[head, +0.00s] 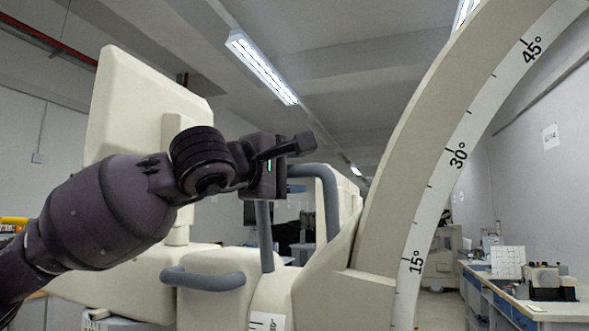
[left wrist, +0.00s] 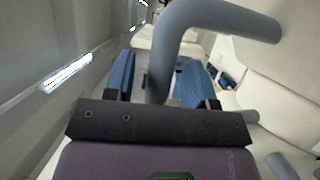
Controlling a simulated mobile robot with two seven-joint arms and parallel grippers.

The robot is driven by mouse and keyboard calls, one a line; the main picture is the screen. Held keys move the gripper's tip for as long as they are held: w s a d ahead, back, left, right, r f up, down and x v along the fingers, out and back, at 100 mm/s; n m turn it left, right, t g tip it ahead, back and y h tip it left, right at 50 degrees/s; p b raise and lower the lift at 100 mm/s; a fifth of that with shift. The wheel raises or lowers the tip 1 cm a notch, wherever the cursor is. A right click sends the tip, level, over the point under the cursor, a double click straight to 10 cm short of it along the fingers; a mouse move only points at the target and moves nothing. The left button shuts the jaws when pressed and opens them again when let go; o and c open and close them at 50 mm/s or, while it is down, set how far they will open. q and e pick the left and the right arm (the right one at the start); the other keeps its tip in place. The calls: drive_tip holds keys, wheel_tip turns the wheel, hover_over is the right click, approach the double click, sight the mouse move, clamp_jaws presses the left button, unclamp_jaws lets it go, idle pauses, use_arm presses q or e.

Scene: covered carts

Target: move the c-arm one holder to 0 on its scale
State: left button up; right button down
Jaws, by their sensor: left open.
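The c-arm's cream arc (head: 400,180) rises on the right in the head view. Its white scale strip (head: 447,180) shows 15°, 30° and 45°; the 0 mark is not in view. The cream holder (head: 350,296) stands against the arc's lower left side. A grey-blue bar handle (head: 330,195) loops up from the cream body beside it. My left gripper (head: 297,180) is open at this handle's top. In the left wrist view, the handle (left wrist: 162,72) passes between its two blue fingers, with no clear grip on it. My right gripper is not in view.
A second grey handle (head: 203,279) sticks out at the lower left of the cream body. A partly cut-off scale (head: 268,321) shows at the bottom. A cream panel (head: 135,105) stands behind my left arm. A blue-edged bench (head: 500,293) with equipment is at the right.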

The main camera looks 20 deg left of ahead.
use_arm(q)
drive_tip(key=shift+w+d, duration=0.1)
drive_tip(key=shift+w, duration=0.15)
clamp_jaws()
idle(0.3)
